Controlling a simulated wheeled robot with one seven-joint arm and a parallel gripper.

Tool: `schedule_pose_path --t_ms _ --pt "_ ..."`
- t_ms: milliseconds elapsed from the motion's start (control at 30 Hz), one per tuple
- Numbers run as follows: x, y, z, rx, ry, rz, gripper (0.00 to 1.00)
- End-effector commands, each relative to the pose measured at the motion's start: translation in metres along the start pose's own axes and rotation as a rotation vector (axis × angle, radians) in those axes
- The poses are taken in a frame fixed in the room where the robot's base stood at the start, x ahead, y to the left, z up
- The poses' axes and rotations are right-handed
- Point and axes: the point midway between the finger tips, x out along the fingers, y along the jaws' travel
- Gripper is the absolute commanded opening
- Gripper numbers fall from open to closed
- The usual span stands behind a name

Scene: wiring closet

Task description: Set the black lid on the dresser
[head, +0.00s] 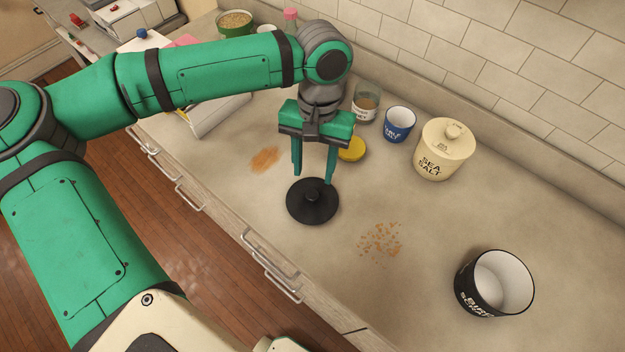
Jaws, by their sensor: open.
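The black lid (312,208) is a round disc with a small knob in its middle. It appears to lie flat on the beige top of the long drawer unit (240,250), the only thing here that could be the dresser. My gripper (313,180) points down over the lid, its two green fingers apart on either side of the knob. Whether the fingertips touch the lid I cannot tell.
A black-and-white canister (494,283) stands open at the right. A lidded sea salt jar (447,150), a blue cup (398,124), a glass jar (366,103) and a yellow lid (352,149) are behind. Crumbs (380,241) and orange powder (265,160) lie on the top.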

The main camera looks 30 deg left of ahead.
Motion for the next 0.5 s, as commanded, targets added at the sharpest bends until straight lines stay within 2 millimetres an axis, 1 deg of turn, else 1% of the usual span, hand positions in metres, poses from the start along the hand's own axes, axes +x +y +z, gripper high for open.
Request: schedule_pose_path --t_ms 33,200,333,500 --pt "-0.010 0.000 -0.001 0.000 0.003 -0.001 0.44" --pt "-0.032 0.000 0.000 0.000 0.001 0.000 0.44" --pt "-0.040 0.000 0.000 0.001 0.001 0.000 0.44" --pt "-0.042 0.000 0.000 0.002 0.000 0.000 0.44"
